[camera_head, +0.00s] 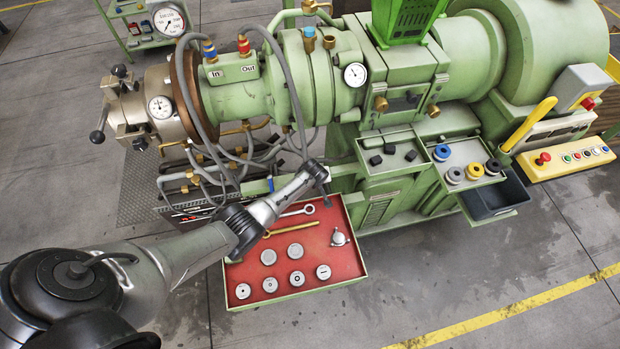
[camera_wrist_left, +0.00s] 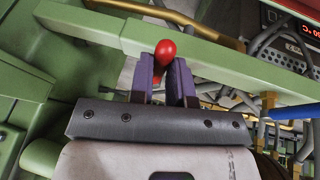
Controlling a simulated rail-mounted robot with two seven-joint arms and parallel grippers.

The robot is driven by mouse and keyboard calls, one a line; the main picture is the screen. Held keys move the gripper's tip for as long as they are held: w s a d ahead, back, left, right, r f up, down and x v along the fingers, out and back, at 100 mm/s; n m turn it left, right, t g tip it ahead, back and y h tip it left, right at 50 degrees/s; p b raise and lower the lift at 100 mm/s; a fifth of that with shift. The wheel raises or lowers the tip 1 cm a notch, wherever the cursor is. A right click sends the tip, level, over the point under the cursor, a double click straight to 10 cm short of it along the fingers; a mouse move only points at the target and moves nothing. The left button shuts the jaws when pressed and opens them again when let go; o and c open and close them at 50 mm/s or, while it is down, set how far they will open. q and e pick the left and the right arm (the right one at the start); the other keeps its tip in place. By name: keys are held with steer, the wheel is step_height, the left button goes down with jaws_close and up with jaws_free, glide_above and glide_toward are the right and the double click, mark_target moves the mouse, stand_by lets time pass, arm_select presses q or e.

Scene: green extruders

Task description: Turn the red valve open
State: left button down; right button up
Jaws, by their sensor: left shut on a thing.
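The red valve handle (camera_wrist_left: 165,48) shows in the left wrist view as a rounded red knob between my fingers. My left gripper (camera_wrist_left: 164,76) has two purple fingers, one on each side of the red handle, and is shut on it. In the head view my left gripper (camera_head: 318,174) is at the machine's lower front, just above the red tool tray. The red handle is hidden there by the gripper. How far the valve is turned cannot be told. My right gripper is in neither view.
A blue handle (camera_wrist_left: 292,112) lies right of my fingers. A green beam (camera_wrist_left: 120,38) runs behind the red handle. The red tray (camera_head: 330,262) holds tools and several round metal parts. Grey hoses (camera_head: 287,90) hang above my gripper. The floor at the front right is clear.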

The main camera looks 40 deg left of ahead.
arm_select(q)
steer(key=shift+w+d+n, duration=0.15)
steer(key=shift+w+n, duration=0.05)
steer(key=shift+n, duration=0.2)
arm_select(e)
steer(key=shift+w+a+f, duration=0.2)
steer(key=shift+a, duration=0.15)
arm_select(q)
steer(key=c, duration=1.1)
jaws_free()
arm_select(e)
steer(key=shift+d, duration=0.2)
